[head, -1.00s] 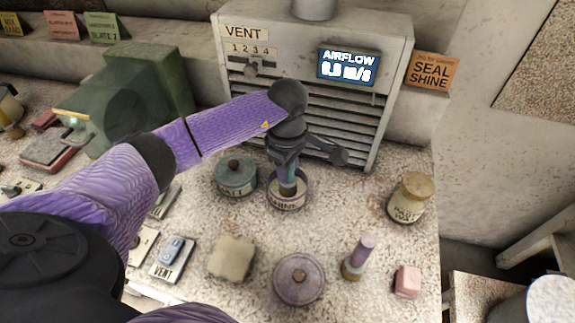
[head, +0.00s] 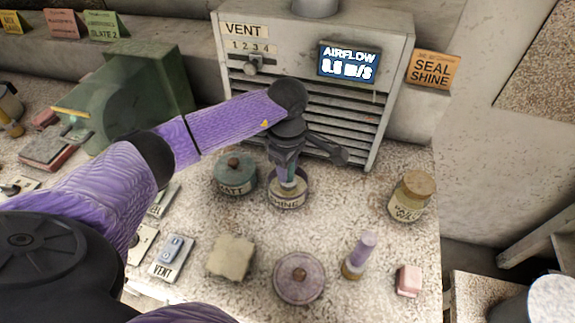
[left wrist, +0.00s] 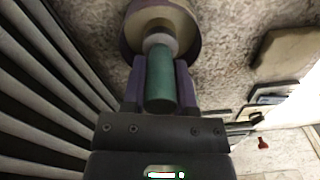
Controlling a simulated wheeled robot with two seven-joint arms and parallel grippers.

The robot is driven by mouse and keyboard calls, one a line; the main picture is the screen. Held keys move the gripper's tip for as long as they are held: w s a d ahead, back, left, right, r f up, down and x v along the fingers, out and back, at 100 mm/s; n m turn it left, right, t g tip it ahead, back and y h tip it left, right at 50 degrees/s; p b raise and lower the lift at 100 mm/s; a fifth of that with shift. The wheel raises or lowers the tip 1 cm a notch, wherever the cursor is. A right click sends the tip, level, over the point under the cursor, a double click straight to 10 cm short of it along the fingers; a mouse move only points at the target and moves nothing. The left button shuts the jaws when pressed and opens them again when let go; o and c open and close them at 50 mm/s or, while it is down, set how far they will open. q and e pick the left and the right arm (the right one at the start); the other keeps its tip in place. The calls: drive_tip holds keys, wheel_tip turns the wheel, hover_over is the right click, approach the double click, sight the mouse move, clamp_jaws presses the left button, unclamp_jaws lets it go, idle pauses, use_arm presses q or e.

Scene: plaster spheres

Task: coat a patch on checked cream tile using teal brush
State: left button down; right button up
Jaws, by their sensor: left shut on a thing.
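My left gripper (head: 287,168) is shut on the teal brush (head: 291,174), which it holds upright, handle up. The brush's lower end is inside the open pot (head: 288,201), whose partly hidden label seems to read SHINE. In the left wrist view the teal handle (left wrist: 160,88) sits between the two fingers, with the pot (left wrist: 187,28) around its far end. The bristles are hidden. The cream tile (head: 231,257) lies flat on the bench, in front and to the left of the pot; its checks are hard to make out. My right gripper is not in view.
A lidded teal pot (head: 234,174) stands close left of the open pot. A lidded mauve pot (head: 299,279), an upright lilac-handled brush (head: 359,256), a pink block (head: 408,281) and a corked jar (head: 412,197) stand nearby. The vent unit (head: 388,95) rises behind.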

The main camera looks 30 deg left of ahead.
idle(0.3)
use_arm(q)
wheel_tip(320, 180, up, 7)
drive_tip(key=p, duration=0.5)
idle(0.5)
